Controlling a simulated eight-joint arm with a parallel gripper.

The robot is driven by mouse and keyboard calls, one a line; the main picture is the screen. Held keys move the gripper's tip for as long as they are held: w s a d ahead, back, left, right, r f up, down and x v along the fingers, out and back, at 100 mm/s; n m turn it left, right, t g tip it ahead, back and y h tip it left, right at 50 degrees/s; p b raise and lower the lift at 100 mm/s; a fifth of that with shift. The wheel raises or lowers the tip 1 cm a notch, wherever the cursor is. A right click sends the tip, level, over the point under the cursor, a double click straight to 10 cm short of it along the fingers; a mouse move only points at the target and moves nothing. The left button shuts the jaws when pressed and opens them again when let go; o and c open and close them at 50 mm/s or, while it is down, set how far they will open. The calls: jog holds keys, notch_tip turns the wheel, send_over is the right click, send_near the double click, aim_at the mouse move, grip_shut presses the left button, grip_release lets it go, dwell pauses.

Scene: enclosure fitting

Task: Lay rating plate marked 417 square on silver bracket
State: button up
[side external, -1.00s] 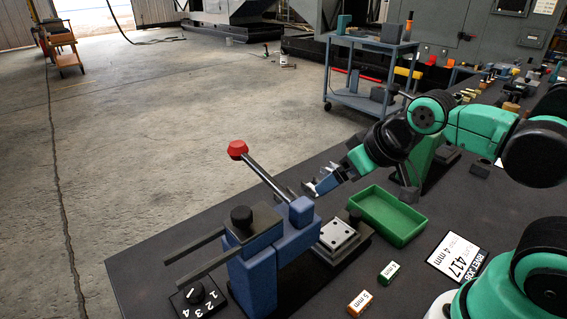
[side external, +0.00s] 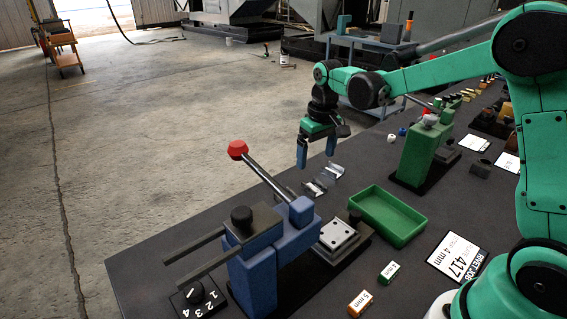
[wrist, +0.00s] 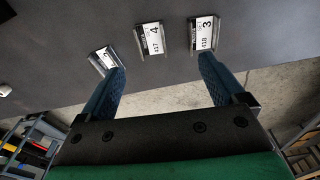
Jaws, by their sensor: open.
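In the wrist view, a white plate marked 4 and 417 (wrist: 154,38) lies on a silver bracket (wrist: 138,42), close to square with it. A plate marked 3 and 418 (wrist: 204,33) lies on a bracket to its right. A third bracket with a white plate (wrist: 105,57) sits tilted at left, its marking hard to read. In the side external view, the silver brackets (side external: 318,188) look small near the bench's far edge. My gripper (side external: 317,158) points down above and beside them, open and empty; its blue fingers are spread wide in the wrist view (wrist: 161,85).
A blue lever press (side external: 258,270) with a red knob, a green tray (side external: 388,215) and a green press (side external: 418,150) stand on the dark bench. A job card marked 417 and 4 mm (side external: 458,257) lies at right, near orange and green blocks. Dark bench around the brackets is clear.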

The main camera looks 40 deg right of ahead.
aim_at(314, 189)
jog(key=f, duration=0.1)
jog(key=w+d+f, duration=0.1)
jog(key=f+g, duration=0.1)
jog(key=shift+w+d+f, duration=0.1)
jog(key=shift+w+d, duration=0.05)
jog(key=shift+d, duration=0.15)
notch_tip(314, 189, down, 6)
jog(key=shift+r, duration=0.15)
grip_shut()
